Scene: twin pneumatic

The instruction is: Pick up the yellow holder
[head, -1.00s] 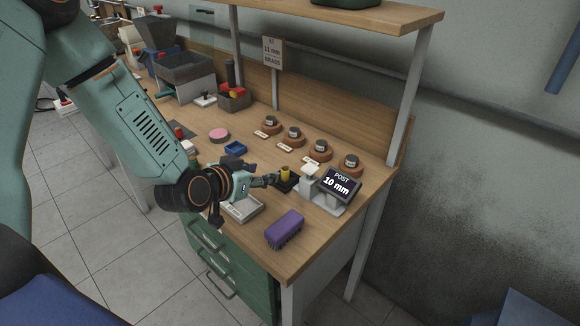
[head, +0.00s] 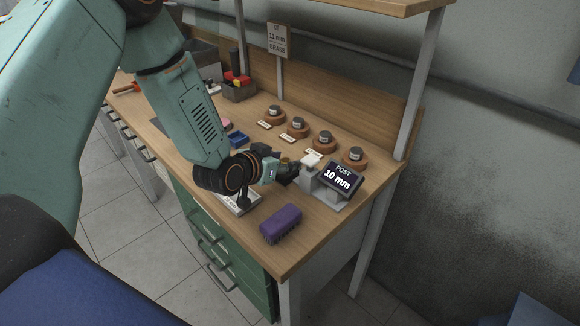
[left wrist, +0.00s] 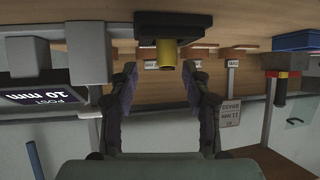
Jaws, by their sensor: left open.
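The yellow holder (left wrist: 167,54) is a small cylinder in a black square base (left wrist: 196,24) on the bench. It shows upside down in the left wrist view, just beyond and roughly between my fingertips. My left gripper (left wrist: 160,68) is open and empty, its two dark fingers apart on either side of the holder's line. In the head view only a bit of the yellow holder (head: 285,160) shows behind my left gripper (head: 289,172); the rest is hidden. I cannot tell whether the fingers touch it. My right gripper is not in view.
A display stand reading "POST 10 mm" (head: 341,179) stands close to the right of the gripper. A purple brush (head: 281,223) lies at the front edge. Several round brown stands (head: 322,145) line the back. A blue tray (head: 238,139) is behind my arm.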

